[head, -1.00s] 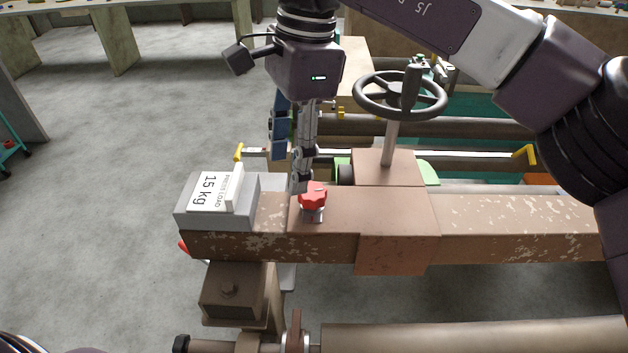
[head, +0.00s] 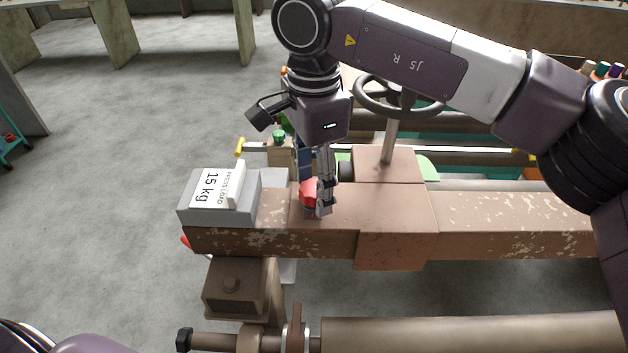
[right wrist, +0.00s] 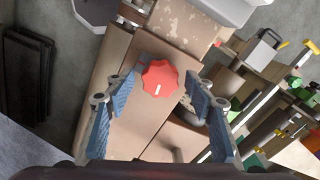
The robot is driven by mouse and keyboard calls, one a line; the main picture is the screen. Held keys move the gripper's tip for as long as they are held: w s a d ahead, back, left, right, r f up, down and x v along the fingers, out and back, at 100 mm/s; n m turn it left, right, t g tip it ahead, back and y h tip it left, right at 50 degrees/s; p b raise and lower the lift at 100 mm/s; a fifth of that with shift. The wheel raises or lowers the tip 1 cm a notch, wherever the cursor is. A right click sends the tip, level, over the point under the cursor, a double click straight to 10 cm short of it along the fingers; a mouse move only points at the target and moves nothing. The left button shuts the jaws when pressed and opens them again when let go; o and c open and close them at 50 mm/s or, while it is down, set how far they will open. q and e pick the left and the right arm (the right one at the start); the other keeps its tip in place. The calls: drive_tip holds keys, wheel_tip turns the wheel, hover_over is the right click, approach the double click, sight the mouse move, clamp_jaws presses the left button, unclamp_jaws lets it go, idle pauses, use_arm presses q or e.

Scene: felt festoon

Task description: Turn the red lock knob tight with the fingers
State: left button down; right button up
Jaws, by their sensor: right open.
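The red lock knob (head: 308,191) with a scalloped rim stands on top of the brown beam, and one finger of my right gripper (head: 317,194) partly hides it in the head view. In the right wrist view the knob (right wrist: 159,79) shows whole, with a short white mark on its face. It lies between the tips of the two blue-padded fingers, with a gap on each side. My right gripper is open and holds nothing. How far the fingertips reach down beside the knob is hard to tell. My left gripper is not in view.
A grey 15 kg weight block (head: 220,198) sits on the beam's left end. A brown sliding block (head: 385,200) is right of the knob. Behind it rises a black handwheel (head: 370,98) on a post. A roller (head: 470,335) runs along the front. Open floor lies left.

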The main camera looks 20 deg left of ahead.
drive_tip(key=shift+c, duration=0.4)
drive_tip(key=c, duration=1.1)
